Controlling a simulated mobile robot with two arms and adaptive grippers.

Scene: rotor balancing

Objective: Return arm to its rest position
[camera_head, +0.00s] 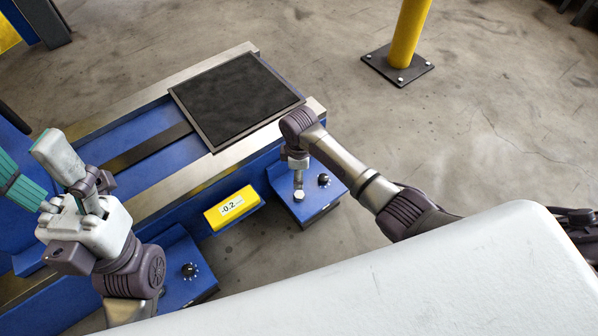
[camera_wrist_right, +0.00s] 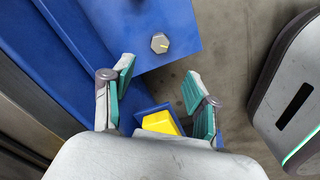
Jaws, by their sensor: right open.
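My right gripper (camera_wrist_right: 159,74) shows in the right wrist view, with its two teal-padded fingers spread apart and nothing between them. It is open above the blue machine; a hexagonal knob (camera_wrist_right: 159,43) lies beyond the fingertips, apart from them. In the head view my right arm (camera_head: 348,168) reaches in from the right, bent down over the right blue control box (camera_head: 313,207); its fingers cannot be made out there. My left gripper (camera_head: 42,165) is at the left of the head view, its fingers apart and empty, above the left end of the machine.
The blue machine carries a dark square plate (camera_head: 236,98) and a yellow display (camera_head: 232,207) reading -0.2. A left control box (camera_head: 180,290) has a black dial. A yellow post (camera_head: 409,35) stands on the floor behind. The floor (camera_head: 510,120) on the right is clear.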

